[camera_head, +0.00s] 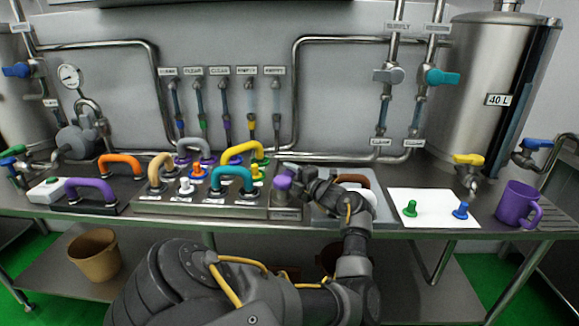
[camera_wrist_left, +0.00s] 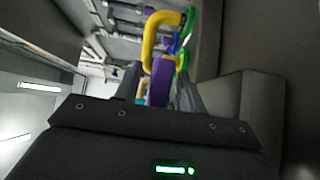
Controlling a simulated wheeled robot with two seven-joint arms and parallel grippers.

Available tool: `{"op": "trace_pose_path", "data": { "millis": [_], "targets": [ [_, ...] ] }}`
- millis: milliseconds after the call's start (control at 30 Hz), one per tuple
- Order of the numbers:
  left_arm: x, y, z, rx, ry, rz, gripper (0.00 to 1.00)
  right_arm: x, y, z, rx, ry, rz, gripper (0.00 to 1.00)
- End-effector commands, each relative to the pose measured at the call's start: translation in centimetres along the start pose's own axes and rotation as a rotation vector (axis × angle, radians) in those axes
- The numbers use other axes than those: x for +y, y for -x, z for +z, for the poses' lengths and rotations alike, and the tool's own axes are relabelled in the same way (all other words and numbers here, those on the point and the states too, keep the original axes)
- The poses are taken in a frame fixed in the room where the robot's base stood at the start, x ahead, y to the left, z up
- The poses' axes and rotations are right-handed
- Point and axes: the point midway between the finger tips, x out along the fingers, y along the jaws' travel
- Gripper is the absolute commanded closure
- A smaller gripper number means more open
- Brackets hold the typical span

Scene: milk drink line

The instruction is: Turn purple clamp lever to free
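The purple clamp lever (camera_head: 282,183) stands at the right end of the steel manifold plate, beside a small labelled block. My left gripper (camera_head: 289,174) reaches in from the right with its fingertips at the lever. In the left wrist view the purple lever (camera_wrist_left: 160,82) shows between the two fingers (camera_wrist_left: 163,95). Narrow gaps show beside it, so the fingers look open around it; contact cannot be made out. The lower part of the lever is hidden by the gripper body. My right gripper is not in view.
A brown handle (camera_head: 354,180) sits behind my wrist. A white mat (camera_head: 434,197) with green and blue pegs and a purple mug (camera_head: 517,204) stand right.

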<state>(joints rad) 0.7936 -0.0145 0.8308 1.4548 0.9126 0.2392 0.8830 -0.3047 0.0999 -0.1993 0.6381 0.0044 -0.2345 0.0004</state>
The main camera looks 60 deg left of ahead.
Motion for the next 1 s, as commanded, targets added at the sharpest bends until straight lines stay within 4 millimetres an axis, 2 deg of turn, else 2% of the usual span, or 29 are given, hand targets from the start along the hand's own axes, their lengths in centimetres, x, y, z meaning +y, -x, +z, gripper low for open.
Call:
{"op": "trace_pose_path", "data": {
  "millis": [167,400,533,700,1000],
  "targets": [
    [-0.3,2.4,0.0,-0.002,0.002,-0.003,0.60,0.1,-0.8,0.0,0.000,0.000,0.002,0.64],
    [-0.4,7.2,-0.1,0.000,0.001,-0.002,0.60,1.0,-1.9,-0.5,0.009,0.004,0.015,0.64],
    [-0.3,9.1,-0.1,0.001,0.000,-0.002,0.60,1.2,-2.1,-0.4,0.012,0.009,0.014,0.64],
    [-0.2,10.3,-0.2,0.003,0.000,-0.001,0.60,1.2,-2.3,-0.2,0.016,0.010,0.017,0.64],
    [-0.3,10.5,-0.2,0.003,0.000,-0.001,0.61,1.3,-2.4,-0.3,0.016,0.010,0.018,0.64]
  ]
}}
